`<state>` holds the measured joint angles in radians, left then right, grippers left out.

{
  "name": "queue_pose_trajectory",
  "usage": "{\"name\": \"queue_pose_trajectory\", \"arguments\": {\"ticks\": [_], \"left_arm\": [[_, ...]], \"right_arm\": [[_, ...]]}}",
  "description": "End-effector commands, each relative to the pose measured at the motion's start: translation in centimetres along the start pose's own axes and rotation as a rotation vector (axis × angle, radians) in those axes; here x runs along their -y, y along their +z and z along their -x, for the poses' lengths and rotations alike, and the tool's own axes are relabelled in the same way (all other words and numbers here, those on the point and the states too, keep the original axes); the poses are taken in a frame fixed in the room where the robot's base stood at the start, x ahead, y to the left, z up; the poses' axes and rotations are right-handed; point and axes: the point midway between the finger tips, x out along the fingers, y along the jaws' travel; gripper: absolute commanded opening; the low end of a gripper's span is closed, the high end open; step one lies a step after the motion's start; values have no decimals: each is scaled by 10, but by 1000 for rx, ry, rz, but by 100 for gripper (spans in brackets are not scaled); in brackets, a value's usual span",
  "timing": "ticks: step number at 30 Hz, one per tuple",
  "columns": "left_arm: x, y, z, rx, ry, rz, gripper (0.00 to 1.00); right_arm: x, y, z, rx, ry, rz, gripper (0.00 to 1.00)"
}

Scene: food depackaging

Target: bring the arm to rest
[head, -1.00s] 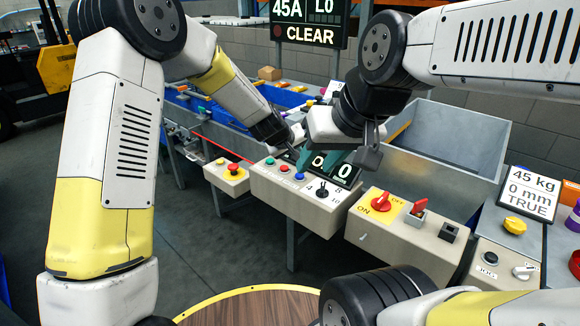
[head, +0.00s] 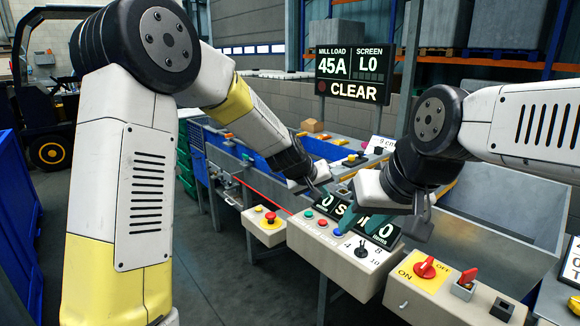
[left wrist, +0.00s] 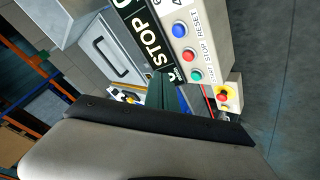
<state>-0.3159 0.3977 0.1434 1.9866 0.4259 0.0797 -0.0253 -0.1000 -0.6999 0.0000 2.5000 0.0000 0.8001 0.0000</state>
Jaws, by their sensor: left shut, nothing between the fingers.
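My left arm comes in from the left, and its gripper (head: 318,188) is shut and empty above the back edge of the button box (head: 325,262). My right arm comes in from the right, bent down at its black wrist.
The button box carries green, red and blue buttons and a black selector (head: 361,249). A grey metal bin (head: 500,230) lies behind. A CLEAR sign (head: 350,75) stands at the back. Floor at left centre is free.

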Motion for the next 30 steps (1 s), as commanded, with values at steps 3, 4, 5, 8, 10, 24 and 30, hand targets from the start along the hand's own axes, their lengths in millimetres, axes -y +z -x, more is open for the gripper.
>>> {"name": "queue_pose_trajectory", "arguments": {"ticks": [3, 4, 5, 8, 10, 24, 30], "left_arm": [[17, -6, 72, -3, -21, -45, 0], [22, -5, 89, 0, -29, -55, 0], [27, -3, 105, 1, -37, -65, 0], [46, 8, 157, 11, -70, -95, 0], [59, 20, 192, 17, -96, -111, 0], [140, 137, 343, 65, -279, -142, 0], [148, 152, 353, 75, -300, -141, 0]], "right_arm": [[0, 0, 0, 0, 0, 0, 36], [0, 0, 0, 0, 0, 0, 36], [0, 0, 0, 0, 0, 0, 36], [0, 0, 0, 0, 0, 0, 36], [0, 0, 0, 0, 0, 0, 36], [0, 0, 0, 0, 0, 0, 36], [0, 0, 0, 0, 0, 0, 36]]}}
